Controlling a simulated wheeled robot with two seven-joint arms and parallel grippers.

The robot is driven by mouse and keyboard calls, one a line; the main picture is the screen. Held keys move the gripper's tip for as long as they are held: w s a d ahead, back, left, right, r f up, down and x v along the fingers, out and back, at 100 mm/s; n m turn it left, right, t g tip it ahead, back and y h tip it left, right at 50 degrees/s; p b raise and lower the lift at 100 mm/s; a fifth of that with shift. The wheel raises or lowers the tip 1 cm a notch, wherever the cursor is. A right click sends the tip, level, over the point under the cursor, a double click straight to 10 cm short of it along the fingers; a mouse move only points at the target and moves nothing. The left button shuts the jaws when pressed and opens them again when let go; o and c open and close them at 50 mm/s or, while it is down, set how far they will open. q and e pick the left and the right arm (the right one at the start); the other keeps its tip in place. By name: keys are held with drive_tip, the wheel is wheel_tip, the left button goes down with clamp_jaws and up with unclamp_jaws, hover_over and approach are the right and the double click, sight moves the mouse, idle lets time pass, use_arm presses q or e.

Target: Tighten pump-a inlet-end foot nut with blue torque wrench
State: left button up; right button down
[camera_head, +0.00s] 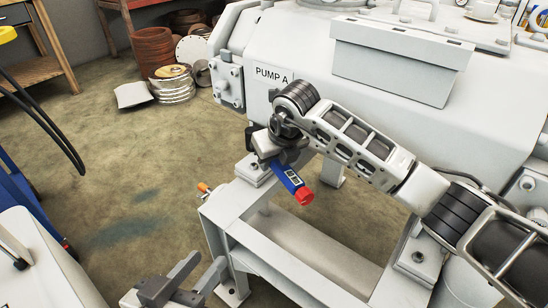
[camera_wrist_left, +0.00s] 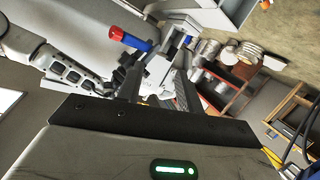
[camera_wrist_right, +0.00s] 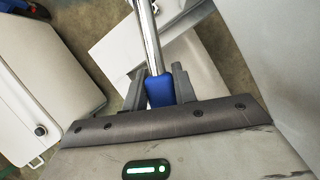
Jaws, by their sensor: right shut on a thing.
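The blue torque wrench (camera_head: 285,176) has a red end cap and a display on its handle. My right gripper (camera_head: 284,156) is shut on the handle beside pump A (camera_head: 310,90). In the right wrist view the blue grip (camera_wrist_right: 160,90) sits between the fingers, and a chrome shaft (camera_wrist_right: 149,35) runs upward out of frame. A foot pad (camera_head: 252,171) of pump A lies just left of the wrench; its nut is largely hidden, and I cannot tell whether the wrench head touches it. My left gripper (camera_head: 194,276) is open and empty, low at the front.
A nearer foot pad with a bolt (camera_head: 418,257) sits on the white frame (camera_head: 290,262). A small orange-handled part (camera_head: 203,187) sticks out at the frame's left. A white cart top (camera_head: 45,270) stands front left. The floor at the left is mostly clear.

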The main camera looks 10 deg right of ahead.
drive_tip(key=shift+f+b, duration=0.4)
drive_tip(key=shift+f, duration=0.15)
wheel_tip(320, 180, down, 2)
drive_tip(key=shift+w+b, duration=0.1)
drive_tip(key=shift+b, duration=0.55)
use_arm(q)
drive_tip(key=shift+w+d+r+n+t+h+b, duration=0.25)
drive_tip(key=shift+d+r+n+t+h+b, duration=0.25)
drive_tip(key=shift+r+n+h+b, duration=0.2)
use_arm(e)
wheel_tip(320, 180, down, 2)
drive_tip(key=shift+f, duration=0.15)
use_arm(q)
drive_tip(key=shift+s+f, duration=0.15)
drive_tip(key=shift+f, duration=0.1)
drive_tip(key=shift+f, duration=0.3)
use_arm(e)
drive_tip(key=shift+f, duration=0.45)
use_arm(q)
drive_tip(key=shift+b, duration=0.5)
use_arm(e)
drive_tip(key=shift+f, duration=0.3)
use_arm(q)
drive_tip(key=shift+d+r, duration=0.1)
